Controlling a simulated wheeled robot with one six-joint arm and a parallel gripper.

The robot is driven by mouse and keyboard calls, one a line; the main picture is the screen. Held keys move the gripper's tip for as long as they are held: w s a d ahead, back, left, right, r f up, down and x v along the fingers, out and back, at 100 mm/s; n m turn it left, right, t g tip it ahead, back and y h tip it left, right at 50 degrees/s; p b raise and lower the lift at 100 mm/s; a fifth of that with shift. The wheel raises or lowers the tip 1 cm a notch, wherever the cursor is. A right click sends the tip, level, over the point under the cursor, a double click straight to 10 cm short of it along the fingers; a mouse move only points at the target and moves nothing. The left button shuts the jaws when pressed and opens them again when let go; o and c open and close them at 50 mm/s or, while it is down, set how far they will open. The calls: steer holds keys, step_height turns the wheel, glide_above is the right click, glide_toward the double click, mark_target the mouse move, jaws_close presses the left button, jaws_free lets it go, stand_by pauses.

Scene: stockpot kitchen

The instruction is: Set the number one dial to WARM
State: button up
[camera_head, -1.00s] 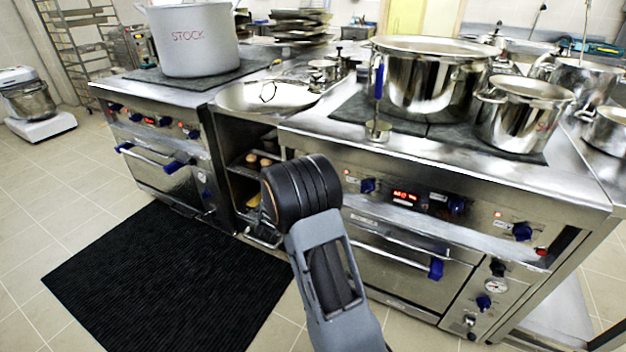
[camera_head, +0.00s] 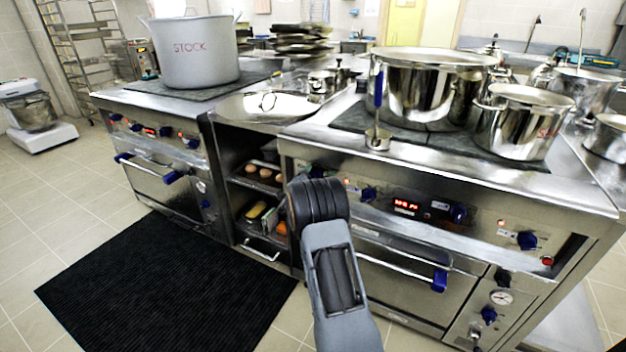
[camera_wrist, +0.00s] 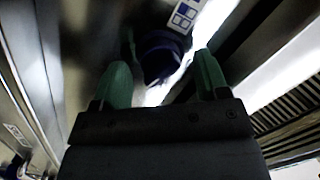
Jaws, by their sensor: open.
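In the wrist view my gripper (camera_wrist: 163,70) is open, with one green fingertip on each side of a dark blue dial (camera_wrist: 160,50). The dial lies between and slightly beyond the tips; I cannot tell whether they touch it. A blue-and-white label (camera_wrist: 185,15) is beside it. In the head view, my arm hides the gripper at the left end of the right stove's front panel. A blue dial (camera_head: 317,172) shows there just above my arm; others are farther right (camera_head: 369,194), (camera_head: 459,213), (camera_head: 527,240). Dial numbers and WARM marks are not readable.
The oven handle (camera_head: 400,268) sticks out below the panel. An open shelf (camera_head: 236,190) with food is left of my arm. A ladle (camera_head: 378,140) and large pots (camera_head: 425,85) stand on top. A black mat (camera_head: 170,285) lies on the floor.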

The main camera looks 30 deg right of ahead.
steer(key=shift+w+d, duration=0.1)
steer(key=shift+d, duration=0.05)
steer(key=shift+c, duration=0.4)
steer(key=c, duration=0.8)
steer(key=shift+n, duration=0.3)
steer(key=shift+c, duration=0.2)
steer(key=n+p, duration=0.3)
steer(key=n, duration=0.1)
steer(key=shift+r+g+p, duration=0.15)
steer(key=shift+g+p, duration=0.15)
steer(key=shift+p, duration=0.05)
steer(key=n+p, duration=0.2)
steer(key=n, duration=0.2)
steer(key=shift+g+y+p, duration=0.3)
steer(key=shift+p, duration=0.05)
steer(key=shift+n+p, duration=0.55)
steer(key=shift+n, duration=0.25)
steer(key=shift+f, duration=0.2)
